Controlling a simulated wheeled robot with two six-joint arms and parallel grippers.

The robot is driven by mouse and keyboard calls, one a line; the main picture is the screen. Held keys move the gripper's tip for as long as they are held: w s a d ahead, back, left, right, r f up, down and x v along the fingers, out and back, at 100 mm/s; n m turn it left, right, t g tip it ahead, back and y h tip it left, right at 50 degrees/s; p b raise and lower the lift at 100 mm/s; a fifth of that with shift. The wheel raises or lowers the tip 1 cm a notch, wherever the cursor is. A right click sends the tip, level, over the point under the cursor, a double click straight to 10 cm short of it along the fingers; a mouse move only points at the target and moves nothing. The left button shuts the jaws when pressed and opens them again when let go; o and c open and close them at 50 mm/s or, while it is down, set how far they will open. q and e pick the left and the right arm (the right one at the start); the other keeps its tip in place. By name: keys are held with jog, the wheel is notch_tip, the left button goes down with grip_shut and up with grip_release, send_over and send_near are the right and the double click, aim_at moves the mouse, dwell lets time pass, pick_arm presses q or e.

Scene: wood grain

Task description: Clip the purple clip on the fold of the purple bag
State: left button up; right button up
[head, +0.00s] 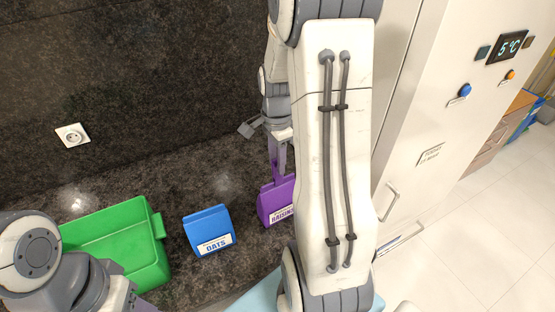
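The purple bag (276,208), labelled RAISINS, stands on the dark counter, its right side hidden behind my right arm. The purple clip (275,178) is at the top of the bag. It seems to touch the bag's top edge, but I cannot tell whether it grips the fold. My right gripper (279,158) points down above the bag, its fingers close together on the clip. My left arm is at the lower left, and its fingertips are out of the picture.
A blue bag (209,231) labelled OATS stands left of the purple bag. A green bin (110,232) is farther left, near my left arm. A dark stone wall with a socket (73,136) rises behind. A tall white fridge (440,120) stands at the right.

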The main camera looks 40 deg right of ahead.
jog(key=o, duration=0.6)
notch_tip(320, 180, up, 10)
jog(key=shift+r+b, duration=0.25)
jog(key=shift+b, duration=0.75)
